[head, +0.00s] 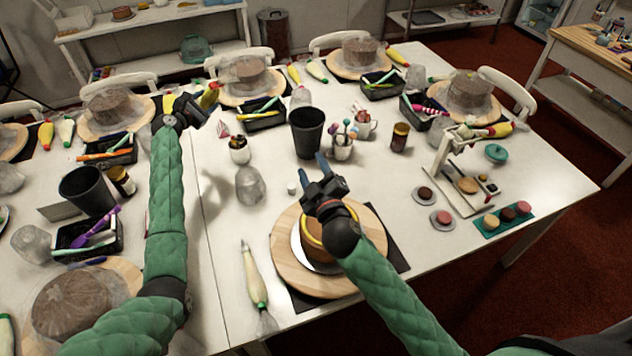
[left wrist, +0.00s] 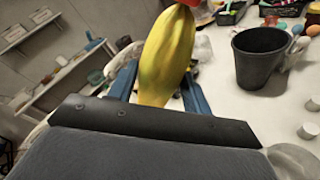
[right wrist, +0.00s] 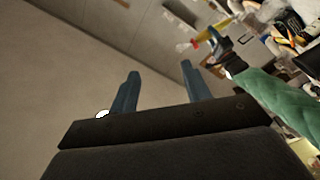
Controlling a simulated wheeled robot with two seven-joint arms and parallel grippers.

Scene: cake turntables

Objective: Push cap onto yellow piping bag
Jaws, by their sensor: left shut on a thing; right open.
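The yellow piping bag (head: 208,97) is held up by my left gripper (head: 196,112), above the table's back left part. In the left wrist view the bag (left wrist: 168,58) stands between the two blue fingers, with a red part at its upper end. The right wrist view also shows the bag (right wrist: 208,38). My right gripper (head: 313,170) is open and empty above the wooden turntable (head: 290,262). A small white piece (head: 291,188), possibly the cap, stands on the table left of the right gripper. The left wrist view shows two such white pieces (left wrist: 308,130).
A dark cup (head: 307,134) and a holder with coloured tools (head: 342,148) stand behind the right gripper. A clear crumpled bag (head: 249,186) and a cream piping bag (head: 253,275) lie left of the turntable. A small white stand (head: 446,188) is at right.

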